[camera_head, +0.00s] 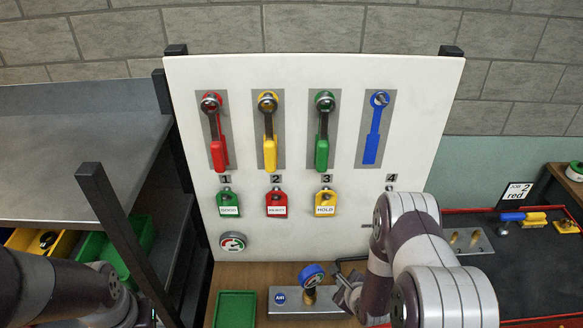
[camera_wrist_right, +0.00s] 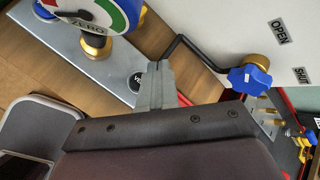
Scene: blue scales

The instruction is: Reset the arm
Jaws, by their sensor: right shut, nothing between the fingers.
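My right gripper (camera_head: 347,292) is low in front of the white board, beside the blue-rimmed gauge (camera_head: 312,275) on its grey AIR block (camera_head: 290,302). In the right wrist view its fingers (camera_wrist_right: 157,82) are together with nothing between them, and the gauge (camera_wrist_right: 88,14) is close by at the upper left, apart from the fingers. My right arm (camera_head: 407,235) is bent in front of the board's lower right. My left arm (camera_head: 60,290) shows at the lower left; its gripper is not clearly visible.
The white board (camera_head: 345,75) carries red, yellow and green levers, a blue lever outline (camera_head: 375,130) and three hanging tags. A green tray (camera_head: 235,308) lies on the bench. A blue valve knob (camera_wrist_right: 250,78) is right of the fingers. A red-edged black tray (camera_head: 525,265) stands right.

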